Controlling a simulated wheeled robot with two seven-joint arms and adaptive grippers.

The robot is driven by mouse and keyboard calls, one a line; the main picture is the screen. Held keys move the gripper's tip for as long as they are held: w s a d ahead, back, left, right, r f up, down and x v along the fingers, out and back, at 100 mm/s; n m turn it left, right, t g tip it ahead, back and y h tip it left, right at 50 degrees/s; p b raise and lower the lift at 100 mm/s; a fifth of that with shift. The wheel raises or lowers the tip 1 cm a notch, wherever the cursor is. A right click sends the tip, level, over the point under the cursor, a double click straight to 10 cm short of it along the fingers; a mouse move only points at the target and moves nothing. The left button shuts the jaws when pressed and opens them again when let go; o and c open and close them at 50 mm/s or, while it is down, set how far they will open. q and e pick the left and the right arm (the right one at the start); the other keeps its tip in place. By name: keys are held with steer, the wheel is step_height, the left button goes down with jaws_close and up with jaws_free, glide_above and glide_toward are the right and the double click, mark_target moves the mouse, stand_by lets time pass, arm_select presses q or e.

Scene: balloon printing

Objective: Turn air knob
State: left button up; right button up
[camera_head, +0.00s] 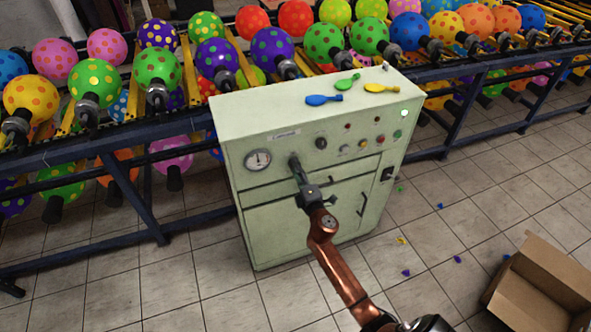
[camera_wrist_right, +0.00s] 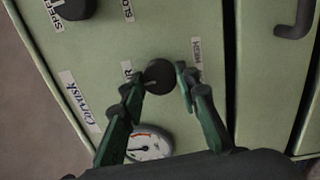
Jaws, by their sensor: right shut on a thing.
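The air knob (camera_wrist_right: 159,76) is a round black knob on the front panel of the pale green control cabinet (camera_head: 245,200). A label partly covered beside it ends in "R". My right gripper (camera_head: 296,164) reaches the panel to the right of the pressure gauge (camera_head: 258,160). In the right wrist view its two fingers (camera_wrist_right: 160,80) sit on either side of the knob and are shut on it. In the head view the gripper hides most of the knob. My left gripper is in neither view.
A second black knob (camera_head: 321,143) sits to the right on the panel, with small buttons and lamps beyond. Deflated balloons (camera_head: 324,99) lie on the cabinet top. A rack of dotted balloons (camera_head: 157,68) runs behind. An open cardboard box (camera_head: 530,295) stands on the floor at right.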

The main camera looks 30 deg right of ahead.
steer(key=n, duration=0.6)
steer(key=shift+y, duration=0.4)
steer(key=o, duration=1.2)
steer(key=shift+c, duration=0.2)
steer(key=v, duration=1.2)
steer(key=shift+f, duration=0.1)
